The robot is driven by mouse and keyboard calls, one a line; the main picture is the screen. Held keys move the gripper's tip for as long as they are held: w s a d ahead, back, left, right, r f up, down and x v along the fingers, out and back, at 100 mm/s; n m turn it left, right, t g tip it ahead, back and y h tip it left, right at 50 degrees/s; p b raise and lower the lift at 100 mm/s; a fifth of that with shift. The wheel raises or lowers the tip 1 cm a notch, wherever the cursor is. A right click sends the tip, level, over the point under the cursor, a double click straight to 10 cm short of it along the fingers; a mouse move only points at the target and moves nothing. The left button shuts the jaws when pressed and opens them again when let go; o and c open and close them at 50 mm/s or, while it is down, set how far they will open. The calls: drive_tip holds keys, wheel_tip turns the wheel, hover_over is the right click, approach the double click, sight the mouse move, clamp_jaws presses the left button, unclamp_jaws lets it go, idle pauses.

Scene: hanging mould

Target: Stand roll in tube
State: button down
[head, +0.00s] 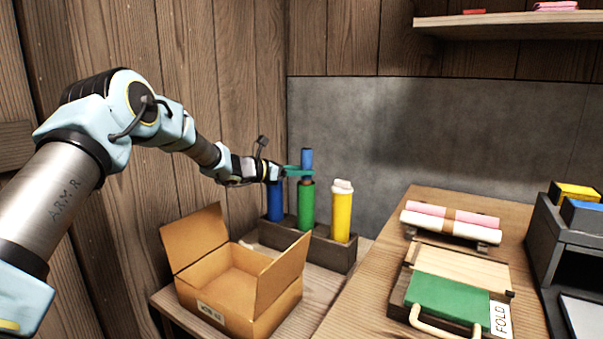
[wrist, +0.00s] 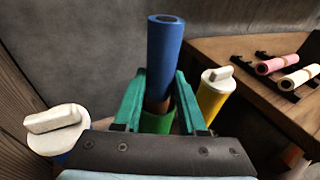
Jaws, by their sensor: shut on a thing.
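My gripper (head: 299,171) is shut on a blue roll (head: 306,157), which stands upright between its teal fingers. The roll also shows in the wrist view (wrist: 165,50), with a brown band low on it. The open green tube (head: 306,208) is directly below and in line with the roll; its rim shows in the wrist view (wrist: 157,123). The roll's lower end is at the tube's mouth, but I cannot tell how far inside it is. A blue tube (head: 274,203) stands left, its white cap (wrist: 55,125) showing in the wrist view. A white-capped yellow tube (head: 342,217) stands right.
The tubes stand in a dark wooden rack (head: 335,256). An open cardboard box (head: 215,308) is in front of it. Pink and white rolls (head: 452,220) lie on the bench to the right, behind a green folding board (head: 447,298). A grey wall is close behind.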

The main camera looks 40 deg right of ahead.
drive_tip(key=shift+f+b, duration=1.9)
drive_tip(key=shift+f, duration=0.15)
drive_tip(key=c, duration=0.5)
unclamp_jaws()
drive_tip(key=shift+a+f, duration=0.15)
drive_tip(key=shift+a, duration=0.05)
drive_tip(key=shift+o, duration=0.6)
drive_tip(key=shift+w+a, duration=0.1)
drive_tip(key=shift+a, duration=0.25)
drive_tip(key=b, duration=0.2)
approach(298, 185)
drive_tip(key=shift+d+r, duration=0.15)
drive_tip(key=shift+r, duration=0.5)
drive_tip(key=shift+s, duration=0.25)
